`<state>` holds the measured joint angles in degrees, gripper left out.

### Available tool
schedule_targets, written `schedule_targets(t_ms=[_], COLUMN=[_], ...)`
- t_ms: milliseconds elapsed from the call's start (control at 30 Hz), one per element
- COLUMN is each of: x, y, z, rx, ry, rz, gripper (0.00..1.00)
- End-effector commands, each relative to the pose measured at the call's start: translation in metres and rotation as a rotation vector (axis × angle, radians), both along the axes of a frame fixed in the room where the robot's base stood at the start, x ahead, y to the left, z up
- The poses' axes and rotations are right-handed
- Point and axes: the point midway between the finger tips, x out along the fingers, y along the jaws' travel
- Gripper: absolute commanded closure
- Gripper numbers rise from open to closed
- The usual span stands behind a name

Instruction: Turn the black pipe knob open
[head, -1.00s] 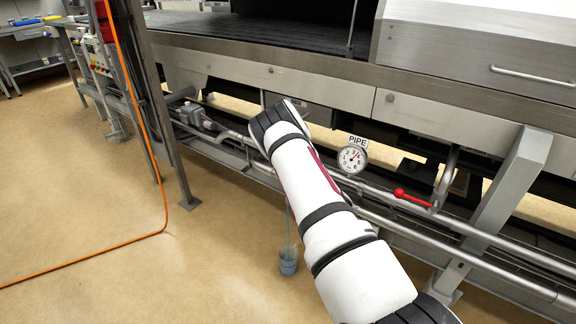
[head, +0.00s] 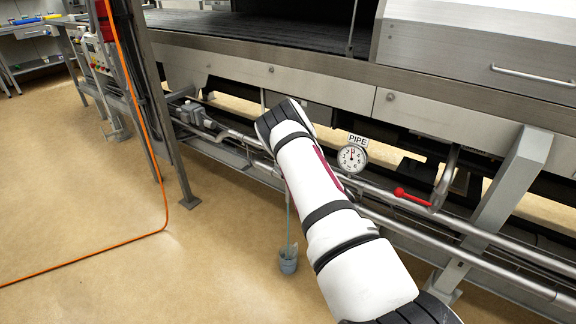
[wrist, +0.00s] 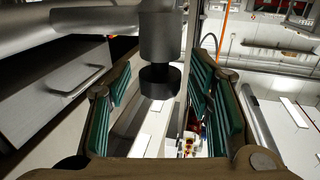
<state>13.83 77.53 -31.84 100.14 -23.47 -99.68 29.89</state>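The black pipe knob (wrist: 160,78) shows in the wrist view at the lower end of a grey cylindrical fitting. My gripper (wrist: 164,92) is open, with its green-padded fingers on both sides of the knob. I see gaps between the knob and the pads. In the head view my arm hides the knob and the gripper. A round dial gauge (head: 352,158) under a PIPE label sits right of my arm, its needle pointing roughly up.
A red lever handle (head: 411,197) is on the pipes at the right. A bucket (head: 288,262) stands on the floor under a thin bluish vertical line. A grey support leg (head: 505,205) is farther right. An orange cable (head: 120,248) crosses the open floor at left.

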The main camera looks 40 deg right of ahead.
Motion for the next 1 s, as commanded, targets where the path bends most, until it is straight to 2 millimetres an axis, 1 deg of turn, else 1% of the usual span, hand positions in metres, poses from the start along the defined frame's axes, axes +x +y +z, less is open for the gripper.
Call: schedule_targets(t_ms=[133, 233, 367, 500, 700, 833, 1000], x=[-0.003, -0.012, -0.034, -0.063, -0.099, -0.113, -0.119], y=[-0.001, -0.003, -0.005, -0.008, -0.012, -0.012, -0.012], z=[-0.001, -0.001, -0.001, -0.001, -0.001, -0.001, 0.000], rx=[0.000, 0.001, 0.002, 0.002, 0.000, 0.001, 0.000], ry=[0.002, 0.002, 0.003, 0.002, 0.001, 0.001, 0.000], rz=[-0.001, -0.003, -0.005, -0.006, -0.004, -0.002, 0.000], gripper=[0.53, 0.53, 0.53, 0.53, 0.53, 0.53, 0.53])
